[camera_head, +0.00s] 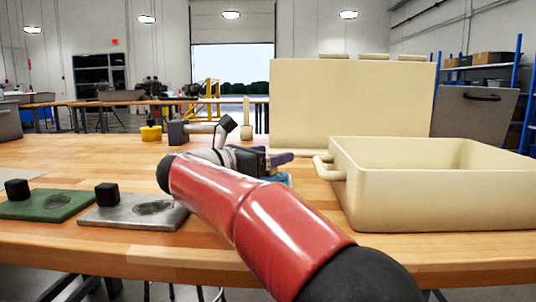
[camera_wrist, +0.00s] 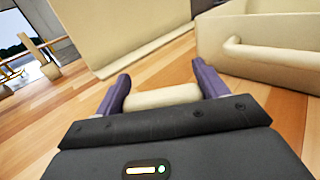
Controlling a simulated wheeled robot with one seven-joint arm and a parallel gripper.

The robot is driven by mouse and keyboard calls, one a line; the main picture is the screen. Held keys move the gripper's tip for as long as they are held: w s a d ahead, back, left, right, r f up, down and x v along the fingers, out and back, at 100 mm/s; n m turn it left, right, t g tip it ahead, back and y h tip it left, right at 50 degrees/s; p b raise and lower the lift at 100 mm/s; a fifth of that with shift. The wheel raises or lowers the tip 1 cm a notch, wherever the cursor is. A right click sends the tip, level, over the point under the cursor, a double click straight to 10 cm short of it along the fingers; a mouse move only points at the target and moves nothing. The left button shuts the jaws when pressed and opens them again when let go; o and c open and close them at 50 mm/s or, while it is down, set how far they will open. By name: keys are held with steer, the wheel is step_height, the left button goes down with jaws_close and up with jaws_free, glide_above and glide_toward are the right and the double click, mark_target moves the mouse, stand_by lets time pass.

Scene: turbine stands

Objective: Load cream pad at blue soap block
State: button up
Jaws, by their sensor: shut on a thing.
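My gripper (camera_head: 279,159) is in the middle of the head view, partly hidden behind my red arm, over the table. In the wrist view its two purple fingers (camera_wrist: 160,76) are shut on a cream pad (camera_wrist: 161,97), which spans the gap between them. The pad is hidden in the head view. A small blue patch (camera_head: 284,178), perhaps the blue soap block, shows just under the fingers in the head view; my arm hides most of it. I cannot tell whether the gripper touches it.
A cream bin (camera_head: 440,195) with a side handle stands at right. A tall cream panel (camera_head: 350,105) stands behind, with several cream pieces on top. A green plate (camera_head: 45,207) and a grey plate (camera_head: 120,217), each with a black block, lie at left. Bare wood lies between.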

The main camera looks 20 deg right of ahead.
steer(key=shift+r+p, duration=2.5)
steer(key=shift+p, duration=0.2)
steer(key=shift+r, duration=0.9)
